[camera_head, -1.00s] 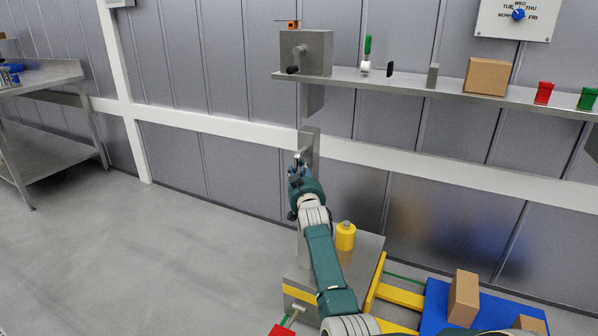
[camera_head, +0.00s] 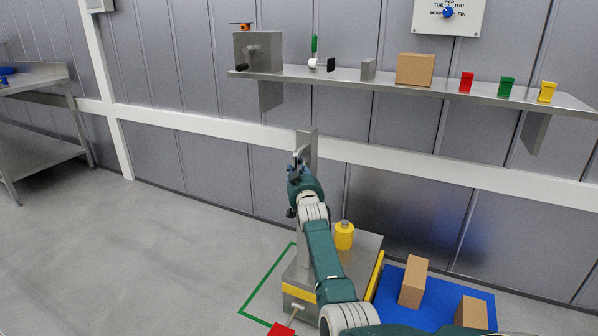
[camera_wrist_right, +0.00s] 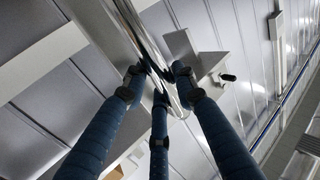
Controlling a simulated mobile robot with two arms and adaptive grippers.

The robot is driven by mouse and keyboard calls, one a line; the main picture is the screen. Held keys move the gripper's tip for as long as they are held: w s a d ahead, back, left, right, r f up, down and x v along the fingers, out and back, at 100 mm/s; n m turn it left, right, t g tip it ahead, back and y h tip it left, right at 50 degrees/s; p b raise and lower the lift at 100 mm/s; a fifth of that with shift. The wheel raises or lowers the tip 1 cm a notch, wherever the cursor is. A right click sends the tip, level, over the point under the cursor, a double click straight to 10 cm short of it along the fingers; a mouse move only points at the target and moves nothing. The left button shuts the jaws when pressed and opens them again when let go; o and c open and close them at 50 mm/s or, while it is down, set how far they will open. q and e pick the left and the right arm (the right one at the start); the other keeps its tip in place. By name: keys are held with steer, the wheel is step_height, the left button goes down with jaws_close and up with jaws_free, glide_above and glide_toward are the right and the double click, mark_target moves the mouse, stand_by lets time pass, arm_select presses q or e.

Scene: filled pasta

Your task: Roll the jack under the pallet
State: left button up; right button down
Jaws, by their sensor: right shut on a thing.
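The jack has a grey body (camera_head: 300,277) with a yellow stripe, a yellow cylinder (camera_head: 344,236) and an upright grey post (camera_head: 307,150). One yellow fork part (camera_head: 375,275) shows at its right side, close against the blue pallet (camera_head: 393,283); the rest of the forks is hidden. My right gripper (camera_head: 297,165) is at the top of the post. In the right wrist view its blue fingers close around a shiny metal bar (camera_wrist_right: 150,50), the jack's handle. My left gripper is not in view.
Cardboard boxes (camera_head: 413,282) (camera_head: 471,312) stand on the pallet. A green outline (camera_head: 262,283) marks the floor left of the jack, near a red piece (camera_head: 282,329). A wall shelf (camera_head: 400,86) holds small objects. A steel table (camera_head: 40,80) stands left; the left floor is clear.

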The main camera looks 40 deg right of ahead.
steer(key=shift+d+r, duration=0.1)
steer(key=shift+r, duration=0.05)
steer(key=c, duration=1.4)
jaws_free()
steer(key=shift+s+f, duration=0.15)
steer(key=shift+f, duration=0.05)
steer(key=v, duration=1.1)
steer(key=shift+s+a+r, duration=0.1)
steer(key=shift+s+a, duration=0.15)
steer(key=shift+s, duration=0.05)
